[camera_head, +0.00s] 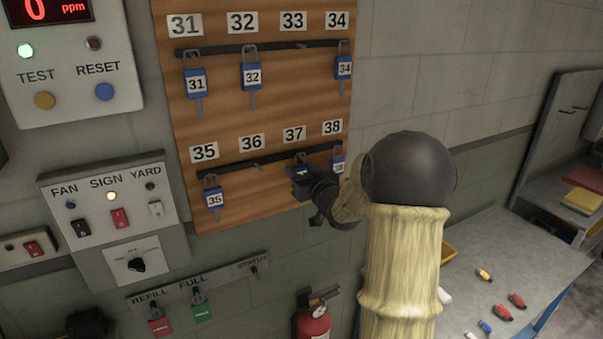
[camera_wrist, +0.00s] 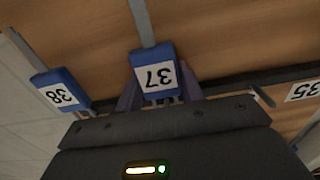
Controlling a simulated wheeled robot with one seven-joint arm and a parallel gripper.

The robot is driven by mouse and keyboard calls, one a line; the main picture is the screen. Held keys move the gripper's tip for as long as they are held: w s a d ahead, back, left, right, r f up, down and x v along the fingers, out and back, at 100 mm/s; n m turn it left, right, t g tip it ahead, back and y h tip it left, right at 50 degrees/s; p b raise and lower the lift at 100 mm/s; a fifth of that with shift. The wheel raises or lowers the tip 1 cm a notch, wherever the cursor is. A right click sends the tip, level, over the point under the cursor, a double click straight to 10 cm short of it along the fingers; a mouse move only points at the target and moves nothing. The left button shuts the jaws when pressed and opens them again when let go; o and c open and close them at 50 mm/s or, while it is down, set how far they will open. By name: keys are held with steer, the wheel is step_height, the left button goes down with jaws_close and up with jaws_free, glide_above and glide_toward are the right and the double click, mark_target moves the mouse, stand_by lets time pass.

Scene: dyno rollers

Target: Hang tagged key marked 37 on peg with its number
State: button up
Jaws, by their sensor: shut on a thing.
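My gripper (camera_head: 312,186) is in front of the key board at the 37 position, shut on the blue tag of key 37. In the wrist view, key 37 (camera_wrist: 155,77) sits between the fingers (camera_wrist: 160,92), its label upside down and its shaft pointing up the picture. In the head view, a bit of this tag (camera_head: 299,171) and its loop show just below the 37 label (camera_head: 294,134), at the lower rail. Whether the loop is around the peg or only in front of it, I cannot tell; the wrist view hides the loop behind my gripper.
Key 38 (camera_head: 338,165) hangs close on the right; it also shows in the wrist view (camera_wrist: 60,90). Key 35 (camera_head: 214,198) hangs at the left. The 36 peg (camera_head: 257,166) is bare. Keys 31, 32 and 34 hang above. A table (camera_head: 510,262) with small coloured items stands lower right.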

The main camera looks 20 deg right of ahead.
stand_by(0.4)
steer(key=o, duration=1.1)
steer(key=shift+c, duration=0.2)
steer(key=shift+s+f+b, duration=0.1)
steer(key=shift+s+b, duration=0.2)
steer(key=shift+s, duration=0.25)
steer(key=s+b, duration=0.4)
steer(key=s, duration=1.2)
steer(key=shift+s+d, duration=0.15)
steer(key=shift+d, duration=0.15)
